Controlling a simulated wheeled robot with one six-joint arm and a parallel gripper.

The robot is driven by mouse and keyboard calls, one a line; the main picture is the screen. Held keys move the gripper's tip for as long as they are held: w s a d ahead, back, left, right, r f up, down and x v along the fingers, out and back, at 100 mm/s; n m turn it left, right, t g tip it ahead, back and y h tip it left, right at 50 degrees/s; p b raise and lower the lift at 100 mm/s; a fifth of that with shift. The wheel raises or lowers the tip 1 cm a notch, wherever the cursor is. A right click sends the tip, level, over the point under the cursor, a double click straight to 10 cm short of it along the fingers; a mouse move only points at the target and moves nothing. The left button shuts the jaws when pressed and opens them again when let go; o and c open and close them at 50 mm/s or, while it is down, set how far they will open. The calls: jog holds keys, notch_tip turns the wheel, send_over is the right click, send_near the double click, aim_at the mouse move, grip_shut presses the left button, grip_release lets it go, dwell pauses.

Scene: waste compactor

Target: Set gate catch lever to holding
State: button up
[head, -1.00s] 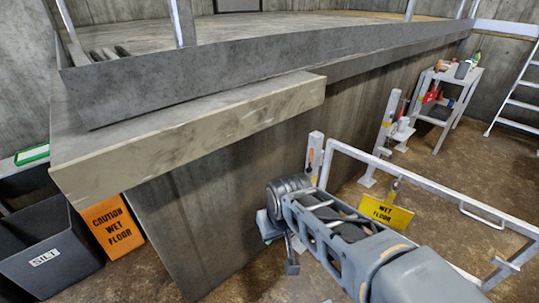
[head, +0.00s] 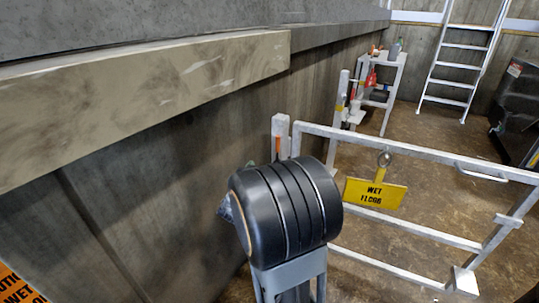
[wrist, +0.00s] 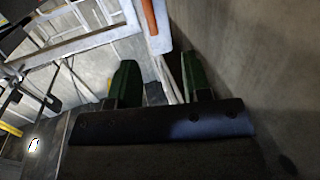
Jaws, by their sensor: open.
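The gate catch lever, an orange handle (head: 278,146), is on the white gate post (head: 283,124) beside the concrete wall, just beyond my arm in the head view. In the wrist view the orange handle (wrist: 149,17) shows at the top, against a pale post. My gripper (wrist: 160,82) is open, with its two dark green fingers apart and nothing between them. The handle lies ahead of the fingers, not touching them. In the head view my arm's black joint hides most of the gripper and the lower post.
The white tubular gate (head: 440,160) runs to the right and carries a yellow wet floor sign (head: 374,194). A concrete ledge (head: 140,95) overhangs at left. A small stand (head: 385,95) and a ladder (head: 455,70) are farther back.

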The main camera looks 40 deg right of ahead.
aim_at(277, 147)
jog(key=shift+m+g+h, duration=0.3)
jog(key=shift+g+h, duration=0.2)
jog(key=b+x, duration=0.1)
jog(key=x, duration=0.3)
jog(key=b+x, duration=0.1)
jog(key=x, duration=0.4)
jog(key=b+x, duration=0.1)
jog(key=x, duration=0.4)
jog(key=shift+s+d+f+b, duration=0.25)
jog(key=shift+s+d+b, duration=0.05)
jog(key=shift+d, duration=0.05)
grip_shut()
